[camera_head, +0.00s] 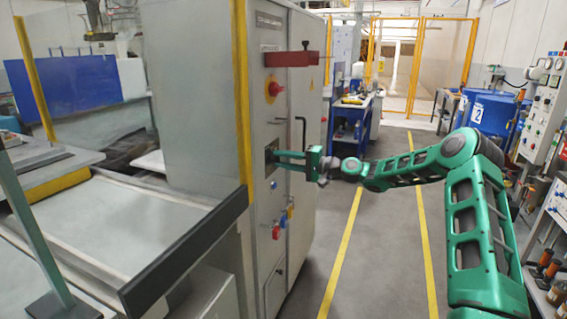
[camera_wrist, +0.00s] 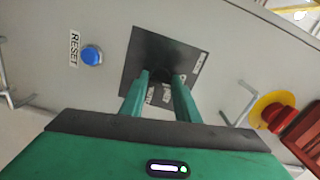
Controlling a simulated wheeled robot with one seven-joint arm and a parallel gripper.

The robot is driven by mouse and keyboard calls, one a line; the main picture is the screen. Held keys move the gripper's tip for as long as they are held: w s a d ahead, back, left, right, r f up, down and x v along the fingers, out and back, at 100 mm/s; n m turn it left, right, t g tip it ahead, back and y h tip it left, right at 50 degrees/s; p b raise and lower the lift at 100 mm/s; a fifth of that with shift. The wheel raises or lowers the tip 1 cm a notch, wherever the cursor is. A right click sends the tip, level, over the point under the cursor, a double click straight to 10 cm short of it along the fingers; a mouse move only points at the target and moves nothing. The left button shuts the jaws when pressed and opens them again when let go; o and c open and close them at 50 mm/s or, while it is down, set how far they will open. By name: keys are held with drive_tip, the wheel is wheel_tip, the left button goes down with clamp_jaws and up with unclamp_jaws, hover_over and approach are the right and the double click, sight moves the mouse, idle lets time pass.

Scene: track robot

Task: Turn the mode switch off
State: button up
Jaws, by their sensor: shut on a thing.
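The mode switch (camera_wrist: 160,74) is a dark knob on a square black plate (camera_wrist: 140,62) on the grey cabinet front. In the wrist view the plate looks tilted, and the labels on it are partly covered and too small to read. My gripper (camera_wrist: 160,86) has its two green fingers on either side of the knob, shut on it. In the head view my gripper (camera_head: 277,158) reaches from the right to the same black plate (camera_head: 271,150). The fingers hide much of the knob, so I cannot tell which position it points to.
A blue button (camera_wrist: 92,55) labelled RESET sits beside the plate. A red knob on a yellow ring (camera_head: 274,89) and a red bar (camera_head: 290,59) stick out above. A door handle (camera_head: 301,132) is close to my gripper. The aisle floor (camera_head: 392,220) is clear.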

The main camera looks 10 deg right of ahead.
drive_tip(key=shift+a+f, duration=0.1)
drive_tip(key=shift+f, duration=0.1)
drive_tip(key=o, duration=0.9)
drive_tip(key=shift+o, duration=0.3)
drive_tip(key=shift+r, duration=0.1)
drive_tip(key=v, duration=1)
drive_tip(key=shift+s+d, duration=0.15)
drive_tip(key=shift+d, duration=0.2)
